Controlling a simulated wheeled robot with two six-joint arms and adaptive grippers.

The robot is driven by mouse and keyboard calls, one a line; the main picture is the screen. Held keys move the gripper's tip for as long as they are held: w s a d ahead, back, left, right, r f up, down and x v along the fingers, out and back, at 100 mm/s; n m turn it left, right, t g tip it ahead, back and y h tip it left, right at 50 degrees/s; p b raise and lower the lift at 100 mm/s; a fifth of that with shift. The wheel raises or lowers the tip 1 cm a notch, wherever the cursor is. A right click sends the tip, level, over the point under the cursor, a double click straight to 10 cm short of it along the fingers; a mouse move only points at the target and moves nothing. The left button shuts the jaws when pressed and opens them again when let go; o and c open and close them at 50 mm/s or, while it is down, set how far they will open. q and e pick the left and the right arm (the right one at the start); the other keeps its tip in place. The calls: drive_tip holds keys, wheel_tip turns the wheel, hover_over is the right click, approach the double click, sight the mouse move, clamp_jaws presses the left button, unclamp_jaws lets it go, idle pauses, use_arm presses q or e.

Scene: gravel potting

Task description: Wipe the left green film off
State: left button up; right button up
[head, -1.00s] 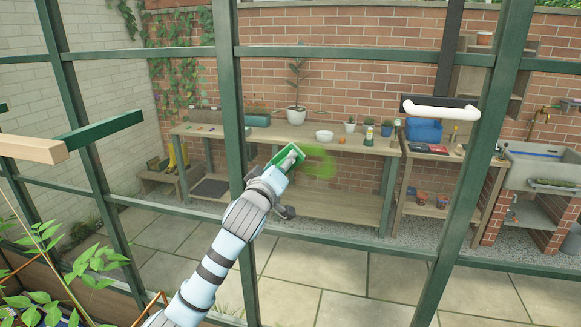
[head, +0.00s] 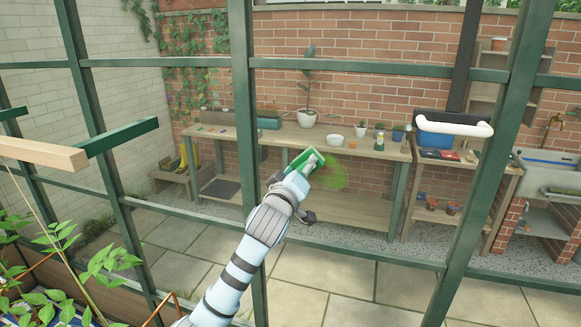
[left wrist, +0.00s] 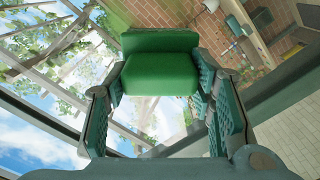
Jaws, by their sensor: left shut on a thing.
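My left gripper (head: 300,178) is shut on a green wiping pad (head: 304,161), held up at the glass pane. In the left wrist view the pad (left wrist: 160,75) sits between the two fingers (left wrist: 158,110). A faint green film (head: 331,175) shows on the pane just right of the pad, and the pad seems to overlap its left side. Whether the pad touches the glass is hard to tell. The part of the film behind the pad is hidden. My right gripper is not in view.
Dark green frame posts (head: 246,130) and bars divide the panes. A white handle (head: 455,127) is at the right. A leafy plant (head: 60,255) stands at the lower left. Beyond the glass is a wooden bench (head: 290,135) with pots.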

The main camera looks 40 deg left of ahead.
use_arm(q)
drive_tip(key=shift+w+d+p, duration=0.15)
drive_tip(key=shift+w+d, duration=0.1)
drive_tip(key=shift+d, duration=0.4)
drive_tip(key=shift+w+d+p, duration=0.15)
drive_tip(key=shift+w+d, duration=0.05)
drive_tip(key=shift+d, duration=0.4)
drive_tip(key=shift+w+d, duration=0.45)
drive_tip(key=shift+d, duration=0.85)
drive_tip(key=shift+w+d, duration=0.4)
drive_tip(key=shift+d, duration=0.85)
drive_tip(key=shift+w+d, duration=0.45)
drive_tip(key=shift+d, duration=0.85)
drive_tip(key=p+v, duration=0.1)
drive_tip(key=v, duration=0.5)
drive_tip(key=shift+f, duration=0.1)
